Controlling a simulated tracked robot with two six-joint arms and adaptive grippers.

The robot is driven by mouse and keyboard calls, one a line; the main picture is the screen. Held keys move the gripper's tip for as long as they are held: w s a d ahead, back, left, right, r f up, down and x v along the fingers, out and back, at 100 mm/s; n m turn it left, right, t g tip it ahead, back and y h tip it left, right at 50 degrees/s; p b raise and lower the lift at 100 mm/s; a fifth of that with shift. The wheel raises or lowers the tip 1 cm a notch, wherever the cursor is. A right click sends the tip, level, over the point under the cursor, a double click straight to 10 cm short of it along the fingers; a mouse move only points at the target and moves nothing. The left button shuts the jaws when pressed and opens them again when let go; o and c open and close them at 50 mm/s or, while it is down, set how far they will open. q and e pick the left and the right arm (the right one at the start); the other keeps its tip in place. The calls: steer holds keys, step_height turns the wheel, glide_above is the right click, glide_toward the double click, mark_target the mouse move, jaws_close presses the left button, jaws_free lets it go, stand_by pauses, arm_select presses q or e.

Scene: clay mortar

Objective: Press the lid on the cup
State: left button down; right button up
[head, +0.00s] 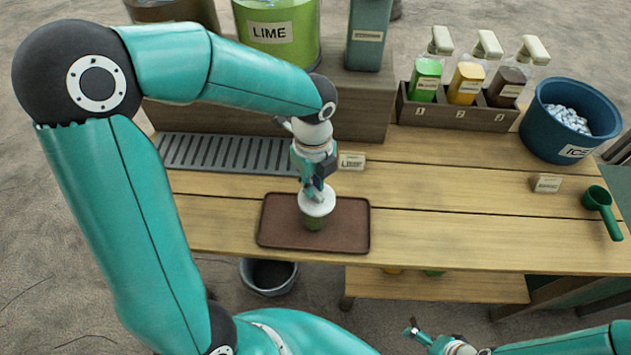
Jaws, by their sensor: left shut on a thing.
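A small cup (315,223) with green in its lower part stands upright on the brown tray (280,238). A white lid (318,206) is at the cup's top. I cannot tell whether it is fully seated. My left gripper (315,194) points down from above and is shut on the lid, its fingertips at the lid's upper face. The fingers hide part of the lid. My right gripper (413,331) is low at the bottom edge, in front of the table and away from the cup. Its fingers are too small to read.
A grey drain grate (225,153) and a small label card (351,161) lie behind the tray. Pump bottles in a rack (455,113), an ice bucket (571,120) and a green scoop (601,207) are to the right. The table right of the tray is clear.

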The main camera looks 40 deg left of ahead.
arm_select(q)
steer(key=shift+a+r+p, duration=0.3)
steer(key=shift+a+p, duration=0.05)
steer(key=shift+p, duration=0.05)
stand_by(0.9)
steer(key=shift+f, duration=0.2)
stand_by(1.2)
steer(key=c, duration=1.1)
jaws_free()
steer(key=shift+o, duration=0.3)
steer(key=o, duration=0.4)
steer(key=shift+o, duration=0.2)
